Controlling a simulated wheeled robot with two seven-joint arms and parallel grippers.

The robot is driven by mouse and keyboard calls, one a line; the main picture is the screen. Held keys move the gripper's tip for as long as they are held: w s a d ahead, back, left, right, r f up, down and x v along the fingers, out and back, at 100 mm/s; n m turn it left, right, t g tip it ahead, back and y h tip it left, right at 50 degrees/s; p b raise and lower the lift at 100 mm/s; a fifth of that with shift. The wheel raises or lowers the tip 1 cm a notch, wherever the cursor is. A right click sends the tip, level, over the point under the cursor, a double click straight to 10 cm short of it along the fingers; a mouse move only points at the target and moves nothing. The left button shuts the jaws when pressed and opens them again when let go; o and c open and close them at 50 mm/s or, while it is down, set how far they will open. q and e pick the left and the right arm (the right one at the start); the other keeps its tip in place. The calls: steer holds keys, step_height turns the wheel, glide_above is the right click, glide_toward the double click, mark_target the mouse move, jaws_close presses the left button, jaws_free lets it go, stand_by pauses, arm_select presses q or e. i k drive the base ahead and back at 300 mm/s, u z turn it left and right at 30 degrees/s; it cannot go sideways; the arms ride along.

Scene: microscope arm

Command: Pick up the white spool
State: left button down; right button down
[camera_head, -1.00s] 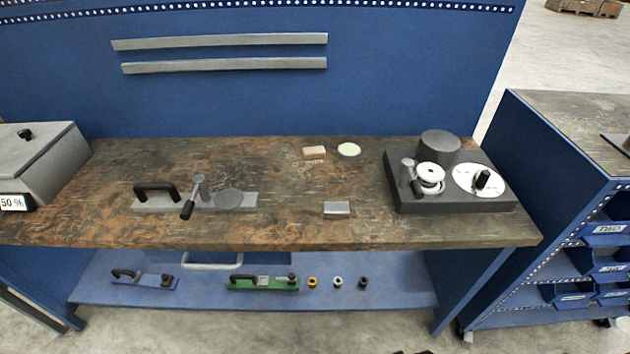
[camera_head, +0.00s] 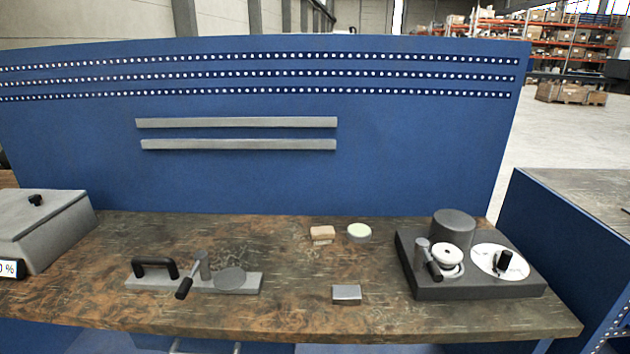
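A white spool-like round piece (camera_head: 446,252) sits on the dark grey device (camera_head: 475,286) at the right of the workbench. It stands beside a small lever with a black handle (camera_head: 433,266) and in front of a dark grey cylinder (camera_head: 454,226). A white disc with a black knob (camera_head: 503,261) lies to its right on the same device. Neither of my grippers shows in the view.
The wooden workbench (camera_head: 300,320) also holds a grey plate with a black handle and lever (camera_head: 150,281), a small metal block (camera_head: 346,294), a tan block (camera_head: 321,233), a pale green-topped round tin (camera_head: 358,232) and a grey box (camera_head: 40,225). A blue panel (camera_head: 250,185) stands behind.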

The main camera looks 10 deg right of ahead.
mark_target(447, 257)
steer(key=u, duration=2.35)
steer(key=k, duration=2.25)
steer(key=z, duration=0.85)
